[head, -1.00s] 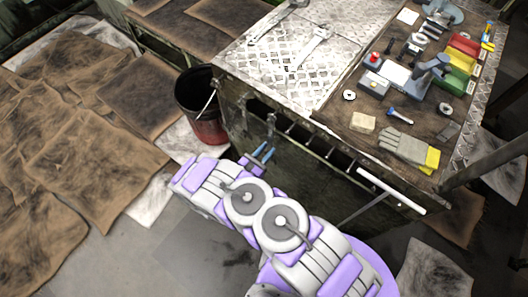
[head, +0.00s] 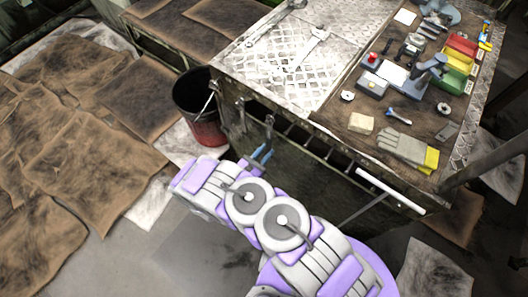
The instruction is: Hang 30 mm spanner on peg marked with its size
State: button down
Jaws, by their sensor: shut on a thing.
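My gripper (head: 262,154) shows blue fingertips just past the end of my white and purple arm, close to the front side of the bench. It is shut on a small grey spanner (head: 269,126), which stands roughly upright against the bench's dark front. Whether the spanner touches a peg cannot be told. Pegs (head: 290,128) stick out in a row below the bench's top edge. Their size marks cannot be read. Two other spanners lie on the metal bench top, one nearer (head: 312,46) and one farther back (head: 275,22).
A dark and red bucket (head: 203,110) stands left of the bench. The bench top's right part holds a glove (head: 405,149), a beige block (head: 361,123), a red-button box (head: 372,60) and coloured bins (head: 460,62). A white bar (head: 390,190) juts from the bench front. Brown sheets cover the left floor.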

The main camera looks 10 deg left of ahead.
dwell(0.4)
jog(key=c, duration=0.8)
grip_release()
jog(key=p+v, duration=0.3)
jog(key=v, duration=1.4)
jog(key=shift+s+a+f, duration=0.15)
jog(key=shift+f, duration=0.05)
